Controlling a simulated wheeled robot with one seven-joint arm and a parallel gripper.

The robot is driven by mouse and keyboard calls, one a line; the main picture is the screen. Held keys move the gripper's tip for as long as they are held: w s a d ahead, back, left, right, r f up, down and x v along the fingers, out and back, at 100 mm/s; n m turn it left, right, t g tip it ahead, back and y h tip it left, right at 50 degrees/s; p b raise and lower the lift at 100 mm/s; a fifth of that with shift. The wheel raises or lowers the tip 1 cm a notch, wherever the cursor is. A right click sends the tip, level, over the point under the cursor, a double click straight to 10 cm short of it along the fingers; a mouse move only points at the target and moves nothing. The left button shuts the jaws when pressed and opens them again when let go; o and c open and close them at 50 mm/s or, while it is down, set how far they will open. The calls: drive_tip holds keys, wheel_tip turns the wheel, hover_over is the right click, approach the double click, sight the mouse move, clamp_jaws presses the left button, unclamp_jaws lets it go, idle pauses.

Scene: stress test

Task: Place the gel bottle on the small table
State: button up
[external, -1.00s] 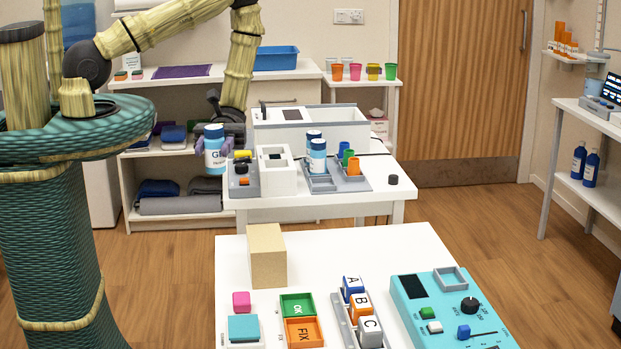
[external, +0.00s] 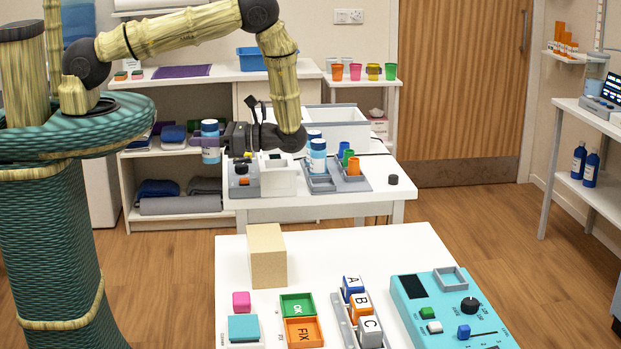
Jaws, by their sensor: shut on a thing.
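The gel bottle (external: 210,155), white and blue with a blue cap, is upright in the air at the left in the external view. My gripper (external: 221,142) is shut on it from the right side, and the fingers partly hide the bottle. The bottle is just left of and above the middle white table (external: 330,208), near its device end. A smaller white stand (external: 393,83) with coloured cups is at the back. I cannot tell from the picture which one is the small table.
A grey device with a knob (external: 244,183), a white box (external: 279,178), a grey tray (external: 320,185) and another blue-white bottle (external: 317,160) crowd the middle table. A shelf unit (external: 130,190) stands behind the bottle.

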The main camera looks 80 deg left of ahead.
drive_tip(key=w+a+f+m+t+y, duration=0.2)
drive_tip(key=w+a+m+y, duration=0.3)
drive_tip(key=y, duration=0.2)
drive_tip(key=m+t+y+b, duration=0.4)
drive_tip(key=m+t+y, duration=0.4)
drive_tip(key=t, duration=0.2)
hover_over(320, 158)
drive_tip(key=s+d, duration=0.2)
drive_tip(key=s, duration=0.6)
drive_tip(key=shift+s+a+f, duration=0.1)
drive_tip(key=shift+s+f, duration=0.1)
drive_tip(key=shift+f, duration=0.6)
drive_tip(key=w+d+m+t+b, duration=0.1)
drive_tip(key=w+m+t, duration=0.2)
drive_tip(key=w+t, duration=0.2)
drive_tip(key=w, duration=0.3)
drive_tip(key=shift+w+d+r+m+t+y+b, duration=0.2)
drive_tip(key=shift+d+m+t+y+b, duration=0.1)
drive_tip(key=shift+d+t+y, duration=0.1)
drive_tip(key=shift+f, duration=0.15)
drive_tip(key=shift+f+b, duration=1.75)
drive_tip(key=shift+f, duration=1.55)
drive_tip(key=shift+f+b, duration=0.25)
drive_tip(key=shift+b, duration=0.05)
drive_tip(key=o, duration=1.2)
